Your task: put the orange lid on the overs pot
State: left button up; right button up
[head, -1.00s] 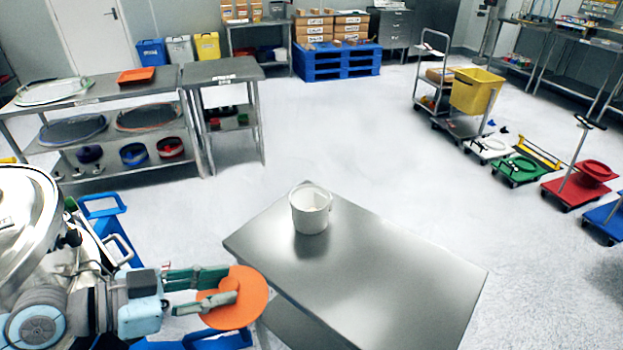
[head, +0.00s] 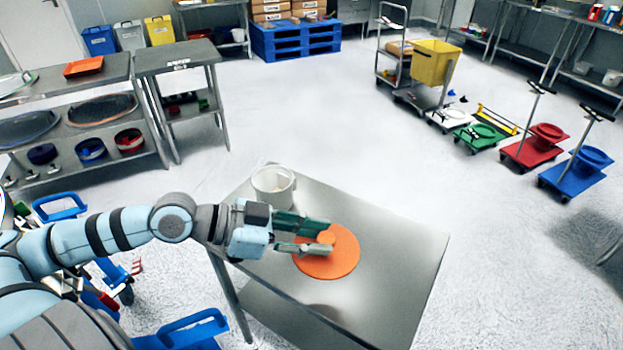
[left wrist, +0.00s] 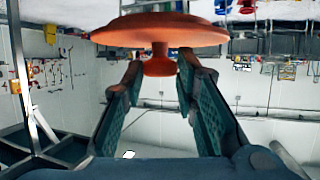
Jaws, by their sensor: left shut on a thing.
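The orange lid (head: 338,263) is a flat disc with a small round knob. My left gripper (head: 326,237) is shut on the lid's knob, and the lid hangs over the steel table, apart from its top. In the left wrist view, the lid (left wrist: 160,30) spans the top of the picture, with its knob between the fingers of the left gripper (left wrist: 158,72). The white overs pot (head: 270,187) stands upright and open on the table's far left part. The lid is to the right and nearer than the pot. My right gripper is not in view.
The steel table (head: 400,245) is bare apart from the pot. Behind to the left stand steel shelves with an orange tray (head: 84,67) and sieves. A yellow bin (head: 436,60) on a cart and coloured dollies stand at right. Open floor lies between.

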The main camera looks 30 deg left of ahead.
pick_arm(q)
jog(key=w+a+r+n+t+y+p, duration=0.3)
jog(key=w+a+r+n+y, duration=0.35)
jog(key=w+a, duration=0.35)
jog(key=w+a+r+n+t+y+p, duration=0.25)
jog(key=w+a+r+n+y, duration=0.4)
jog(key=a, duration=0.55)
notch_tip(320, 180, down, 20)
jog(key=b, duration=0.3)
jog(key=shift+w+a+r+m, duration=0.15)
jog(key=shift+w+a+m, duration=0.1)
jog(key=shift+w+m, duration=0.05)
jog(key=o, duration=0.9)
jog(key=shift+f, duration=0.2)
jog(key=shift+c, duration=0.2)
jog(key=shift+r, duration=0.1)
